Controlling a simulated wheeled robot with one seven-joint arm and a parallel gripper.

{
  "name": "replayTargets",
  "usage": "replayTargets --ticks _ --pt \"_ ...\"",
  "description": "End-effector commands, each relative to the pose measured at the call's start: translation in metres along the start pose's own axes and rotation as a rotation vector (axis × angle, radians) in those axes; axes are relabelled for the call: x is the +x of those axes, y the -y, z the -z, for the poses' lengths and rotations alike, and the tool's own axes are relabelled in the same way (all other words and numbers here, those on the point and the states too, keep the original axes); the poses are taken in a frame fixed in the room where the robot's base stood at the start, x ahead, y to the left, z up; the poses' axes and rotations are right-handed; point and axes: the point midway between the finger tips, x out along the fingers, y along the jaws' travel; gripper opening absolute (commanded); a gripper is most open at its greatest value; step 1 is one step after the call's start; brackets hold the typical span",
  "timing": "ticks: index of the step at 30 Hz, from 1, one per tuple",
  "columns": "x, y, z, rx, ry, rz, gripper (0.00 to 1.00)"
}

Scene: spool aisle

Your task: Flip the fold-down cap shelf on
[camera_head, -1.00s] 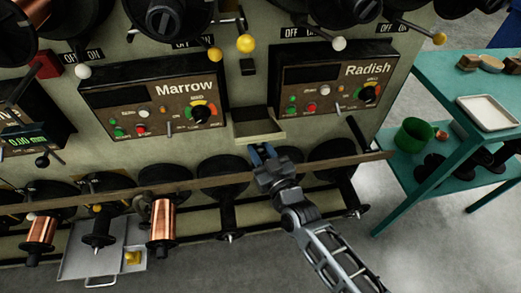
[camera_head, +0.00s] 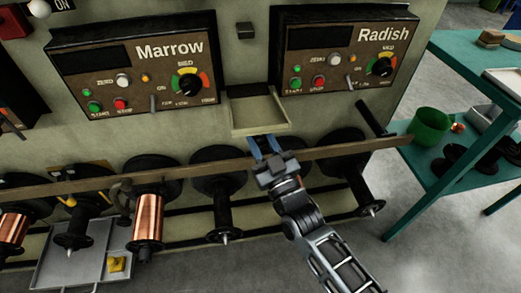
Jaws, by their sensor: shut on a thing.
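The fold-down cap shelf (camera_head: 258,117) is a small pale tray with a dark recess behind it. It sits on the machine front between the Marrow and Radish panels and stands out from the face, folded down. My gripper (camera_head: 264,142) is at the shelf's front edge, reaching up from below right. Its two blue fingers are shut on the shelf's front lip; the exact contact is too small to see.
The Marrow panel (camera_head: 135,65) is left of the shelf and the Radish panel (camera_head: 345,52) right. A long wooden rail (camera_head: 110,182) runs below, with black spools and copper spools (camera_head: 149,215) under it. A teal bench (camera_head: 465,60) stands at the right; grey floor lies in front.

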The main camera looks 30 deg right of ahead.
Motion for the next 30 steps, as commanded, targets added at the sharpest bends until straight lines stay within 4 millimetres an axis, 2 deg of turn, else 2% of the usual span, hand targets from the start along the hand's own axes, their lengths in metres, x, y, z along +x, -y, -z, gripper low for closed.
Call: replayTargets --ticks 1,9,30 --pt "-0.004 0.002 -0.013 -0.006 -0.021 -0.001 0.00" --pt "-0.006 0.004 -0.026 -0.031 -0.118 -0.008 0.00" --pt "-0.005 0.004 -0.034 -0.057 -0.208 -0.014 0.00"
